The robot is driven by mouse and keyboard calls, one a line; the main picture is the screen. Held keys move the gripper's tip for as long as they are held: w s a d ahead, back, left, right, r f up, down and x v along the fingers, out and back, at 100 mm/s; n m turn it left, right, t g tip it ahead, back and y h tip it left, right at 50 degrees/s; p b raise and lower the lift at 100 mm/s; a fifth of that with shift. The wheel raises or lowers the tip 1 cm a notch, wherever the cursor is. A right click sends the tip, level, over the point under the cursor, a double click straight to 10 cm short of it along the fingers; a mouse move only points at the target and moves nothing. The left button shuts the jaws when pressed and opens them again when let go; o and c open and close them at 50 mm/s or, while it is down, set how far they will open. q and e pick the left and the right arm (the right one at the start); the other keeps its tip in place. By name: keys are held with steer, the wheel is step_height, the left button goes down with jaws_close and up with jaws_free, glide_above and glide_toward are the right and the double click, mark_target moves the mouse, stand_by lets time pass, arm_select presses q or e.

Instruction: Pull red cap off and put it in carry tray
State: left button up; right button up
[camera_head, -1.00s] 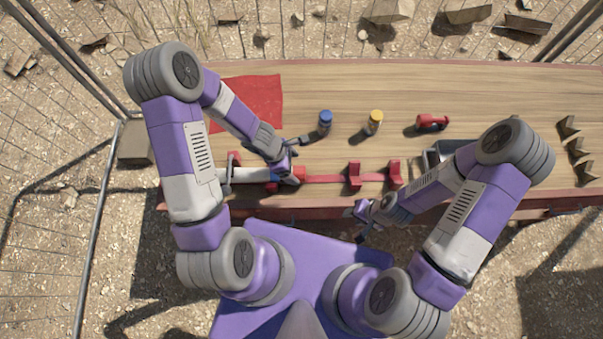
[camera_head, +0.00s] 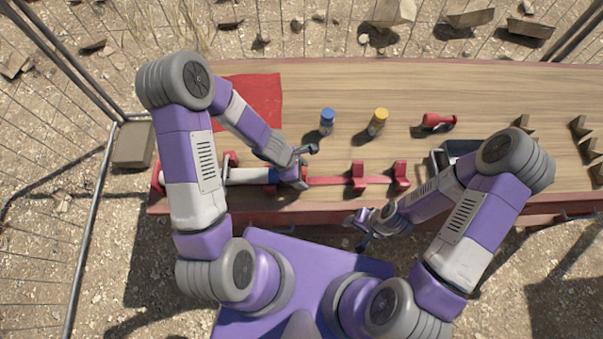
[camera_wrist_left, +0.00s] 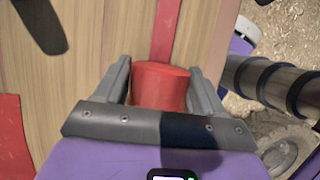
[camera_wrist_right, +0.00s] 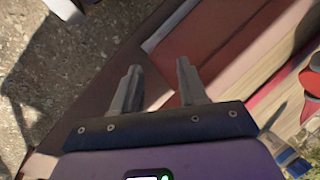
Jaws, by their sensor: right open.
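The red cap (camera_wrist_left: 160,85) shows between the fingers of my left gripper (camera_wrist_left: 160,78) in the left wrist view. The fingers flank it closely, but I cannot tell whether they press on it. In the head view my left gripper (camera_head: 303,168) hides the cap at the right end of a white tube (camera_head: 245,176) with a blue band (camera_head: 273,176). The tube lies level along a red stand. A grey metal tray (camera_head: 437,163), seemingly the carry tray, is partly hidden by my right arm. My right gripper (camera_head: 356,231) is open and empty off the table's front edge; it also shows in the right wrist view (camera_wrist_right: 158,78).
Red brackets (camera_head: 358,176) stand on the rail right of the tube. A blue-capped bottle (camera_head: 327,122), a yellow-capped bottle (camera_head: 377,122) and a red object (camera_head: 438,121) stand behind. A red cloth (camera_head: 250,100) lies at back left. Brown brackets (camera_head: 582,128) are at right.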

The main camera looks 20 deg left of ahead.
arm_select(q)
steer(key=shift+c, duration=1.2)
steer(key=shift+w+d, duration=0.25)
steer(key=shift+d, duration=0.55)
steer(key=shift+w+d, duration=0.2)
steer(key=shift+d, duration=0.6)
steer(key=shift+w+d, duration=0.25)
steer(key=shift+d, duration=0.55)
steer(key=shift+r, duration=0.15)
step_height(320, 180, up, 7)
steer(key=p, duration=0.7)
steer(key=shift+r, duration=0.15)
